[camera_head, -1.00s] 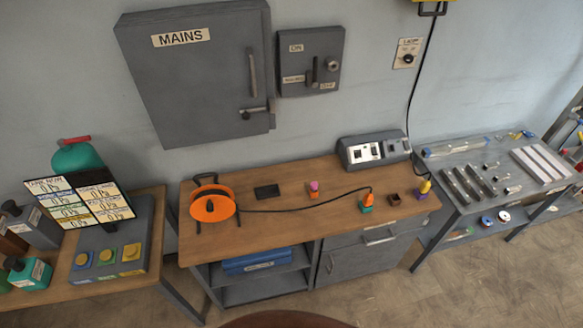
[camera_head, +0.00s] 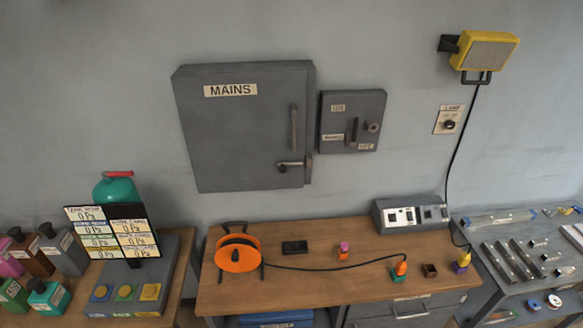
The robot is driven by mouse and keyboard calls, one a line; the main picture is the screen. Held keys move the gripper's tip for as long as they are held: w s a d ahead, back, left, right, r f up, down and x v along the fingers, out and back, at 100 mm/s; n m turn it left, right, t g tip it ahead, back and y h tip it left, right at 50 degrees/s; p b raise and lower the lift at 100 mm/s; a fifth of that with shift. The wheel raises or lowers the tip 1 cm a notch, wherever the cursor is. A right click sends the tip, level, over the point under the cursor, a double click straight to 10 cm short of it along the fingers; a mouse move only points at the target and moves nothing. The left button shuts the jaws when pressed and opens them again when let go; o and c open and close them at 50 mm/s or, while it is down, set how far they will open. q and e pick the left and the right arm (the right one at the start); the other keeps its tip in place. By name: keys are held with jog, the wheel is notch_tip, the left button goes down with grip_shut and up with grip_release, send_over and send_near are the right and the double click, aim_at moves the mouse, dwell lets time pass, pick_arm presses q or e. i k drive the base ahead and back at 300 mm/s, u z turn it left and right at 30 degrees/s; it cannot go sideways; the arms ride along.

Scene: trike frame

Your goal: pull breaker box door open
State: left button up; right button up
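The breaker box is the large grey cabinet labelled MAINS (camera_head: 240,135) on the wall, left of centre. Its door looks shut. A vertical bar handle (camera_head: 294,128) is on the right part of the door, with a small lever latch (camera_head: 290,165) pointing left below it. A smaller grey box (camera_head: 352,120) with a lever and a round knob hangs just to its right; its door also looks shut. Neither of my grippers is in view.
A wooden workbench (camera_head: 330,286) stands below the boxes, holding an orange cable reel (camera_head: 238,255) and a grey switch console (camera_head: 410,214). A left table carries a display (camera_head: 112,232) and bottles. A yellow lamp (camera_head: 486,50) hangs upper right.

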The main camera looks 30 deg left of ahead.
aim_at(237, 126)
jog(key=u, duration=0.25)
jog(key=k, duration=0.5)
jog(key=u, duration=1.45)
jog(key=i, duration=0.7)
jog(key=z, duration=0.1)
